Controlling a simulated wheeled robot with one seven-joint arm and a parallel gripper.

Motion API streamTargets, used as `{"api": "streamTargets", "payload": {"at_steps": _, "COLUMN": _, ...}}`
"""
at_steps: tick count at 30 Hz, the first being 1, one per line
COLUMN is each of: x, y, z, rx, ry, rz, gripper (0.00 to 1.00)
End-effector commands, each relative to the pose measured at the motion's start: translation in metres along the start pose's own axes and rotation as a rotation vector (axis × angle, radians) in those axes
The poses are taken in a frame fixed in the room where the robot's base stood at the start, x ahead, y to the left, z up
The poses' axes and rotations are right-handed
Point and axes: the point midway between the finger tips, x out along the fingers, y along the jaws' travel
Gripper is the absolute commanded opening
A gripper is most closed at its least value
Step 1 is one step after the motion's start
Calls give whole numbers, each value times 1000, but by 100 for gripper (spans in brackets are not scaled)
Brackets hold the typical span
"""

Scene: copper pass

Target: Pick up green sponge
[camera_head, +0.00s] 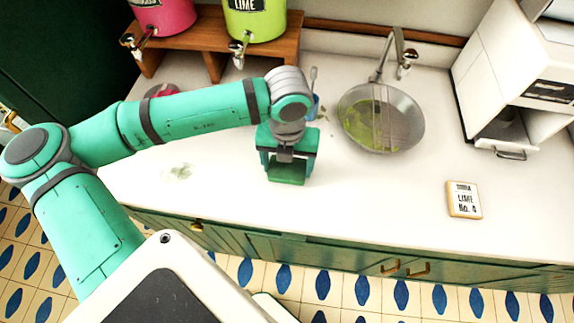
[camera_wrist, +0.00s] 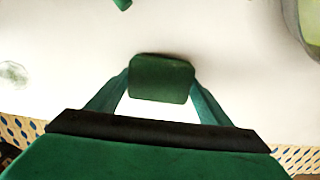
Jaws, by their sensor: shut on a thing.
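The green sponge (camera_wrist: 162,78) is a small dark green block between my gripper's two fingers in the wrist view. In the head view the sponge (camera_head: 288,170) shows under my gripper (camera_head: 287,163), close to the white counter near its front edge. My gripper is shut on the sponge, with a finger at each side. I cannot tell for sure whether the sponge still touches the counter. The palm hides none of the sponge's top in the wrist view.
A round metal sink (camera_head: 408,107) with greenish liquid lies to the right. A sign reading LIME (camera_head: 464,200) lies further right. A wooden stand (camera_head: 283,45) holds pink and lime dispensers at the back left. A white machine (camera_head: 515,75) stands at right. The counter left of my gripper is mostly clear.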

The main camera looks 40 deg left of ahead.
Motion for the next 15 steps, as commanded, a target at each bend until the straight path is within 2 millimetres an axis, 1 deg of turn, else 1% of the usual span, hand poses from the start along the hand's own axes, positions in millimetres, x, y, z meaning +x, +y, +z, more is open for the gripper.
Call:
{"api": "streamTargets", "payload": {"at_steps": 5, "x": -18, "y": 0, "z": 1, "rx": 1, "ry": -2, "rz": 1, "gripper": 49}}
{"api": "streamTargets", "payload": {"at_steps": 7, "x": -30, "y": 0, "z": 0, "rx": 2, "ry": -3, "rz": 1, "gripper": 49}}
{"api": "streamTargets", "payload": {"at_steps": 11, "x": -55, "y": 14, "z": -19, "rx": -2, "ry": -3, "rz": -1, "gripper": 49}}
{"api": "streamTargets", "payload": {"at_steps": 15, "x": -86, "y": 28, "z": -41, "rx": 0, "ry": -4, "rz": 0, "gripper": 49}}
